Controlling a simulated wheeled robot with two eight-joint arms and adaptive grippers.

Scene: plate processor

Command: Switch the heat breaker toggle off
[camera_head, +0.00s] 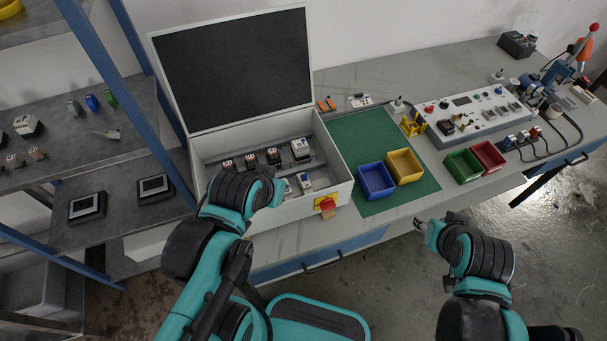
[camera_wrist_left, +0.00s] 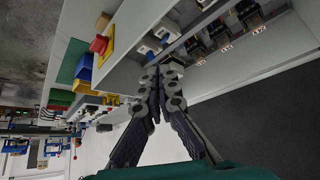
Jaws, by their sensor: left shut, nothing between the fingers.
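An open grey breaker box (camera_head: 336,176) stands on the bench with its dark-panelled lid raised. A back row of breakers (camera_head: 273,156) sits inside, and they also show in the left wrist view (camera_wrist_left: 220,34). A front row has small white-and-blue breakers (camera_head: 305,181), seen also in the left wrist view (camera_wrist_left: 166,35). I cannot read which breaker is heat.
A red knob on a yellow plate (camera_head: 326,204) is on the box's front. Blue (camera_head: 375,181) and yellow (camera_head: 405,166) bins stand on a green mat (camera_head: 352,136). Green and red bins and a control panel (camera_head: 480,112) are farther right. A shelf rack stands left.

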